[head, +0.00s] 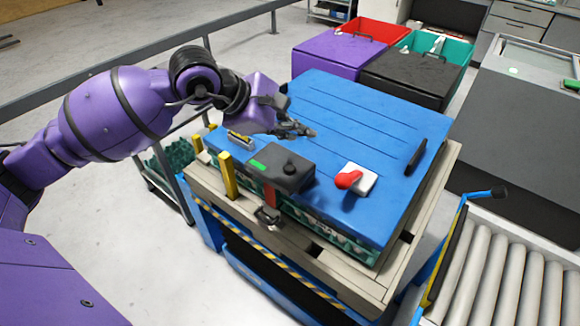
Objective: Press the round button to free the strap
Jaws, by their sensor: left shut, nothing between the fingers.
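A dark grey box (275,178) with a green label sits near the front edge of the blue lid (345,115). A round black button (290,169) stands on its top. A short red strap (271,195) runs down from the box's front to a metal buckle or hook (268,215). My left gripper (306,132) is shut and empty, behind and above the box, apart from the button. Whether its fingertips touch the lid, I cannot tell. My right gripper is not in view.
A white block with a red knob (348,180) sits right of the box. A black handle (416,156) is at the lid's right. Yellow posts (228,175) stand at the front left. A roller conveyor (500,280) is at the lower right. The lid's middle is clear.

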